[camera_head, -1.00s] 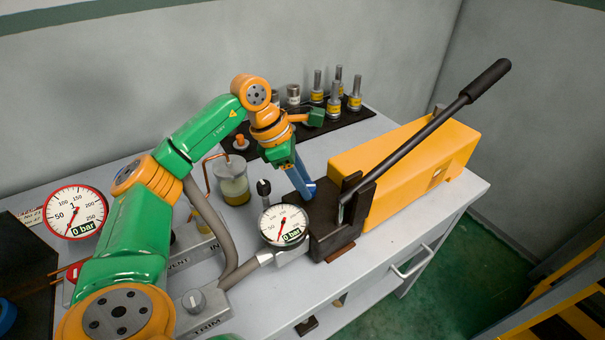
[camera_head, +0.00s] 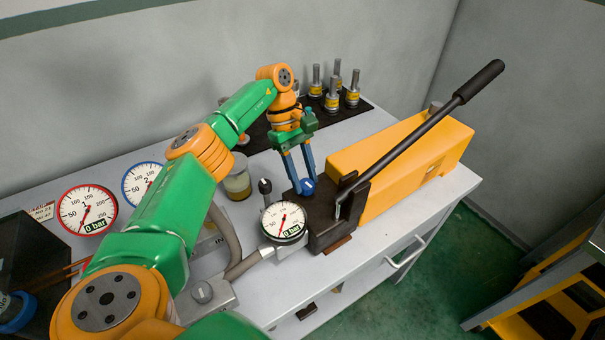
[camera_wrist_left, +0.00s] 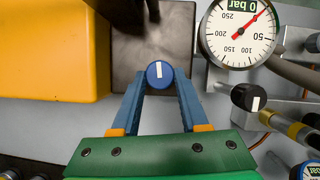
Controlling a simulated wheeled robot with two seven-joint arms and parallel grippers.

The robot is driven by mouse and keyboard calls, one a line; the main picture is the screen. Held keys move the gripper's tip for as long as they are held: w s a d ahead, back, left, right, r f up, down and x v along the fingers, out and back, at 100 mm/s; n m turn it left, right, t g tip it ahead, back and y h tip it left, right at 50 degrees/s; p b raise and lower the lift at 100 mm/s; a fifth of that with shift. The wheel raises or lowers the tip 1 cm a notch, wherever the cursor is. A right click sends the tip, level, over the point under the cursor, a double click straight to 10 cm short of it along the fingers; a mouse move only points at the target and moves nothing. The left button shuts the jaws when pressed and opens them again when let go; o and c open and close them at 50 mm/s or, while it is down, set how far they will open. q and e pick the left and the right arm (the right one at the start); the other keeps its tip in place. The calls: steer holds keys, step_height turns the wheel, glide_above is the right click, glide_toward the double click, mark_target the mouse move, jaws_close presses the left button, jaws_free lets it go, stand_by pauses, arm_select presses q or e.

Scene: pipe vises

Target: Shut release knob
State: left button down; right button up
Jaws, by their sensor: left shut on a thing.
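The release knob (camera_wrist_left: 159,74) is a round blue knob with a white line, on the dark pump block (camera_wrist_left: 150,45). In the left wrist view the line stands roughly upright in the picture. In the head view the knob (camera_head: 308,186) sits on top of the dark block (camera_head: 325,228), in front of the yellow housing. My left gripper (camera_head: 306,182) reaches down to it with its two blue fingers. In the left wrist view the fingertips (camera_wrist_left: 160,82) lie on both sides of the knob, shut on it. My right gripper is not in view.
A pressure gauge (camera_head: 284,221) reading 0 bar and a small black knob (camera_head: 265,186) stand left of the block. The long pump lever (camera_head: 420,132) slants over the yellow housing (camera_head: 400,172). Metal fittings (camera_head: 333,95) stand on a dark mat behind.

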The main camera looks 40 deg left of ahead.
arm_select(q)
steer(key=shift+m+g, duration=0.3)
steer(key=shift+m, duration=0.6)
steer(key=shift+c, duration=2.1)
jaws_free()
steer(key=shift+d, duration=0.1)
